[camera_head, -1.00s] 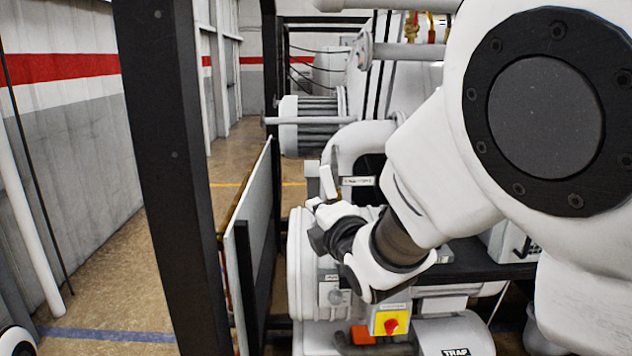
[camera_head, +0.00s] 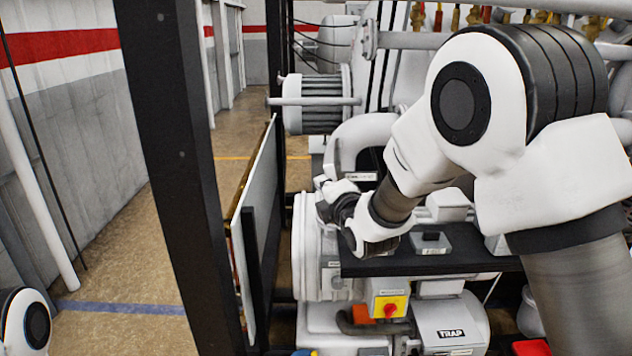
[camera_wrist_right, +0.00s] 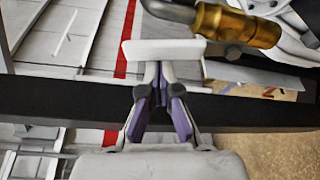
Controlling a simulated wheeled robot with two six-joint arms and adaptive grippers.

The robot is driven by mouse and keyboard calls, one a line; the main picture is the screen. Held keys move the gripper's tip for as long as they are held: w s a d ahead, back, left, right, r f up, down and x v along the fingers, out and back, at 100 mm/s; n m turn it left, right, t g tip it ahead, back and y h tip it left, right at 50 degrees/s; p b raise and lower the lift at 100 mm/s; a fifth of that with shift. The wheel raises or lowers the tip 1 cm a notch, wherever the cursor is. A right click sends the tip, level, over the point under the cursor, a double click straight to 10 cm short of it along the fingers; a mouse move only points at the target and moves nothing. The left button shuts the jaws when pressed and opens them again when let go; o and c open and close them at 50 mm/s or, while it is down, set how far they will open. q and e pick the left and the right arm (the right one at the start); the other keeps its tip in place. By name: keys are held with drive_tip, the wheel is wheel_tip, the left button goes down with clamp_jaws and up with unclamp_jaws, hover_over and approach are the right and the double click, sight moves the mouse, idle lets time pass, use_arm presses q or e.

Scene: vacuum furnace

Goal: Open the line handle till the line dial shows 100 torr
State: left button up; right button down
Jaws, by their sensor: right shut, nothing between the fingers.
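My right gripper (camera_head: 326,187) is in front of the pale curved pipe, its fingers partly hidden by my own wrist. In the right wrist view its fingers (camera_wrist_right: 158,78) are shut and empty. Their tips are close to a white flat bar (camera_wrist_right: 165,50) that lies crosswise; I cannot tell whether they touch it. The bar may be the line handle, but no readable label confirms this. I cannot make out the line dial in either view. My left gripper is out of view.
A brass fitting (camera_wrist_right: 240,25) is near the bar. A black frame post (camera_head: 175,150) and an upright panel (camera_head: 258,210) stand left of the right gripper. Below are a yellow switch box (camera_head: 389,304) and a pump marked TRAP (camera_head: 450,325). The left aisle floor is clear.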

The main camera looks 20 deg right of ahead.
drive_tip(key=m+b, duration=0.1)
drive_tip(key=b, duration=0.2)
drive_tip(key=d+m+t+b, duration=0.1)
drive_tip(key=m+b, duration=0.1)
drive_tip(key=b, duration=0.1)
drive_tip(key=shift+s+d+r, duration=0.15)
drive_tip(key=shift+d+r, duration=0.05)
drive_tip(key=shift+r, duration=0.15)
